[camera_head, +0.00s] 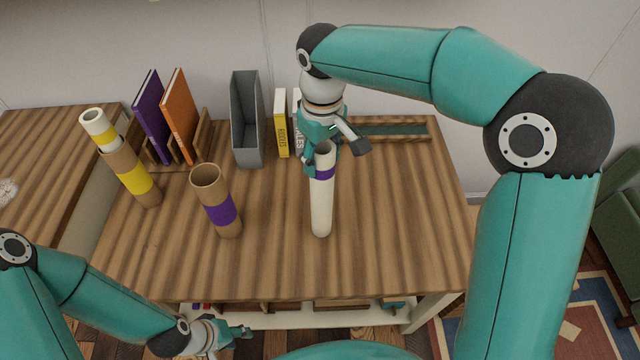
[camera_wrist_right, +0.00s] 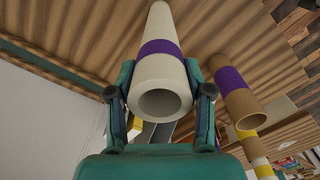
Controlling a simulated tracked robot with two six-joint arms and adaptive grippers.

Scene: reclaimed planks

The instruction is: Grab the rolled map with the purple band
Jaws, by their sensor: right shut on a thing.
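The rolled map with the purple band (camera_head: 321,205) is a white, hollow roll standing about upright over the middle of the table. My right gripper (camera_head: 331,157) is shut on its upper part from behind. In the right wrist view, the fingers (camera_wrist_right: 164,92) lie on both sides of the map (camera_wrist_right: 160,72), near its open end. I cannot tell whether its lower end touches the table. A brown tube with a purple band (camera_head: 219,212) stands open and empty-looking to its left. My left gripper (camera_head: 228,337) is low at the table's front edge, and its fingers are unclear.
A brown tube with a yellow band (camera_head: 138,187) holds a yellow-banded rolled map (camera_head: 98,126) at the left. Purple (camera_head: 152,115) and orange (camera_head: 179,112) books, a grey file holder (camera_head: 247,120) and a yellow book (camera_head: 281,122) line the back.

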